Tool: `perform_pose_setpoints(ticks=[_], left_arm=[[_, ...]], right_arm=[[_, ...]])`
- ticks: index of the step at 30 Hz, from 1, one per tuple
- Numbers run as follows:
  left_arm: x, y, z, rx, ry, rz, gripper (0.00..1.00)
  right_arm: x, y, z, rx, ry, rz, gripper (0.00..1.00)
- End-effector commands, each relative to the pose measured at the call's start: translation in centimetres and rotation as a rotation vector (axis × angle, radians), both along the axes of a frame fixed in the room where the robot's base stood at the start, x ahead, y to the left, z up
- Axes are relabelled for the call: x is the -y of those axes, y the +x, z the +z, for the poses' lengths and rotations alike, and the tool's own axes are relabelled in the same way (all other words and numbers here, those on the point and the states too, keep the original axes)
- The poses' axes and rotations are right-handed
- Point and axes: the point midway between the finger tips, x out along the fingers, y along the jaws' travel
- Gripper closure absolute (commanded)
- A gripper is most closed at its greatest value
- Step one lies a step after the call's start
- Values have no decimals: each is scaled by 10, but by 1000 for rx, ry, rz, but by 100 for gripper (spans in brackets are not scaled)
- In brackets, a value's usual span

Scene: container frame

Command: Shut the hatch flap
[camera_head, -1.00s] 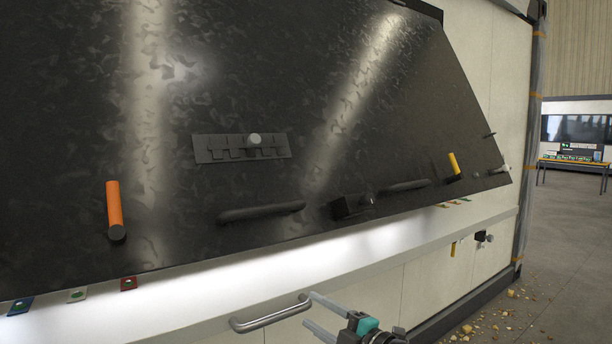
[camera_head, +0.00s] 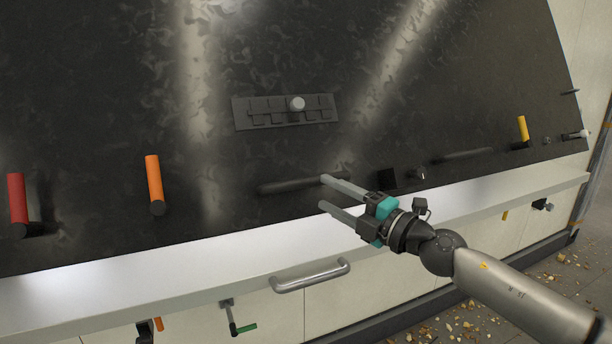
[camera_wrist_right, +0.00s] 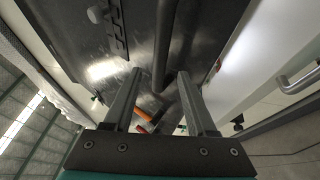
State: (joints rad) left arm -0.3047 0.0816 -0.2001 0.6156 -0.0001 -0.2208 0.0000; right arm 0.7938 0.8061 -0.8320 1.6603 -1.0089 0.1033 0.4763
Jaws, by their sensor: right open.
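The hatch flap (camera_head: 230,215) is a large dark, mottled panel filling much of the head view; its lower edge runs just above a pale ledge. A dark bar handle (camera_head: 290,186) sits low on it. My right gripper (camera_head: 328,192) is open and empty, its fingertips at the right end of this bar; contact cannot be told. In the right wrist view, a dark bar (camera_wrist_right: 165,45) runs between and beyond the open fingers (camera_wrist_right: 160,72), with the flap's shiny surface (camera_wrist_right: 140,45) behind. My left gripper is out of view.
The flap carries a slotted plate with a pale knob (camera_head: 297,103), and red (camera_head: 18,198), orange (camera_head: 154,180) and yellow (camera_head: 523,128) levers. A pale ledge (camera_head: 180,258) runs beneath. A metal handle (camera_head: 311,275) is on the lower front. Debris (camera_head: 455,325) lies on the floor.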

Motion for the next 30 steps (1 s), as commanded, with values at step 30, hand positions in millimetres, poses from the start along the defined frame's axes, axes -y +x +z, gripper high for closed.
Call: perform_pose_setpoints(ticks=[30], left_arm=[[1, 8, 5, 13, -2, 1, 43]], right_arm=[[-46, 54, 7, 0, 0, -1, 53]])
